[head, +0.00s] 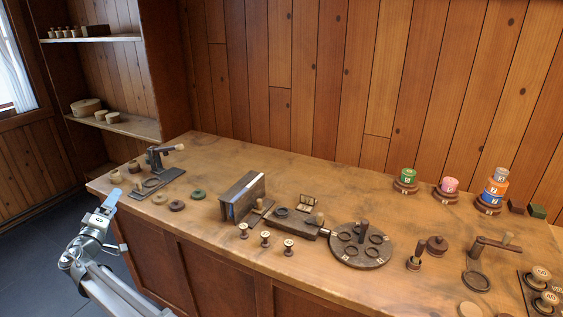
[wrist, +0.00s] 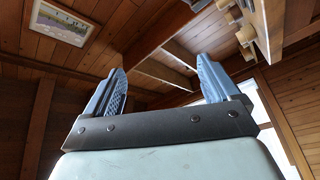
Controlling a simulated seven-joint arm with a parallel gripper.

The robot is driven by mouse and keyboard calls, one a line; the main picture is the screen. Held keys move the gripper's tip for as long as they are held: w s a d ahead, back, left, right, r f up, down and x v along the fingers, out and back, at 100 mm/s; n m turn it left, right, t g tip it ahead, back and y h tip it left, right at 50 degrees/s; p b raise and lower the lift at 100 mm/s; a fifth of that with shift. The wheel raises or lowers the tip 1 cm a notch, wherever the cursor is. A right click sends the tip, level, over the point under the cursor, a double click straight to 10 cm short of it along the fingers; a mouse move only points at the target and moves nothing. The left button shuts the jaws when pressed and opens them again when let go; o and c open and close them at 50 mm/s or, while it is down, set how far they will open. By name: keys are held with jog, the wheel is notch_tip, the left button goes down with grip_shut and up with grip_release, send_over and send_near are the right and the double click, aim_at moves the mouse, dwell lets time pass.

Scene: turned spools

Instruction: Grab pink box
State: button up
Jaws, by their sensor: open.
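A small pink round box or spool (head: 449,184) sits on a dark wooden stand (head: 446,194) at the back right of the bench in the head view. Its label is too small to read. My gripper (head: 111,197) is raised off the left front corner of the bench, far from the pink piece. In the wrist view my gripper (wrist: 160,82) has its two blue fingers apart, with nothing between them. The pink piece does not show in the wrist view.
A green piece (head: 407,175) stands left of the pink one, and an orange-and-blue stack (head: 494,190) stands right. A round turntable (head: 361,246), an upright wooden block (head: 242,196) and a lever stand (head: 158,172) occupy the bench (head: 320,190). The back middle is clear.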

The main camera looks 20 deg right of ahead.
jog(key=w+d+r+g+h, duration=0.2)
jog(key=w+d, duration=0.2)
jog(key=d, duration=1.1)
jog(key=w+d+r+g+h, duration=0.2)
jog(key=w+d, duration=0.3)
jog(key=d, duration=1.1)
jog(key=w+d+r+g+h, duration=0.2)
jog(key=w+d, duration=0.3)
jog(key=d, duration=1)
jog(key=shift+w+d+m+g+h, duration=0.15)
jog(key=shift+d+m+g+h, duration=0.2)
jog(key=shift+h, duration=0.25)
jog(key=s+d+r+g+h, duration=0.1)
jog(key=d, duration=0.8)
jog(key=s+d+r+g, duration=0.1)
jog(key=d+g, duration=0.1)
jog(key=d, duration=0.7)
jog(key=n+g+y, duration=1)
send_over(449, 180)
jog(key=a, duration=0.5)
notch_tip(449, 180, down, 2)
jog(key=x, duration=0.8)
jog(key=shift+w+a+f, duration=0.25)
jog(key=shift+w+f, duration=0.05)
jog(key=shift+f, duration=0.05)
jog(key=shift+x, duration=2.6)
jog(key=shift+d+r, duration=0.1)
jog(key=shift+d, duration=0.05)
jog(key=c, duration=1.1)
